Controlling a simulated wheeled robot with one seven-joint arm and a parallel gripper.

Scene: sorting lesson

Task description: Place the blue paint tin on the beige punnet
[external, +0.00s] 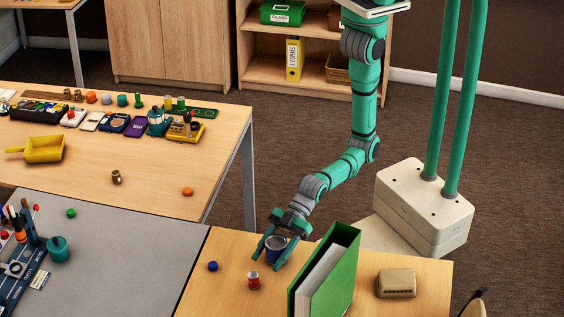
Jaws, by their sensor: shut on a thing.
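My gripper (269,256) is at the near wooden table, pointing down, with its fingers shut on the blue paint tin (276,243). The tin is dark blue with a pale rim and looks roughly upright. The fingers hide part of its sides, and I cannot tell whether its base touches the table. The beige punnet (396,283) lies on the same table to the right, with a flat-looking top and small slots along its side. Nothing is seen on it. A green binder stands between the tin and the punnet.
The green binder (333,268) stands upright, a tall obstacle right of my gripper. A small red-labelled can (253,280) and a blue ball (213,266) are close by on the left. A grey mat (130,245) adjoins the table. Bare wood surrounds the punnet.

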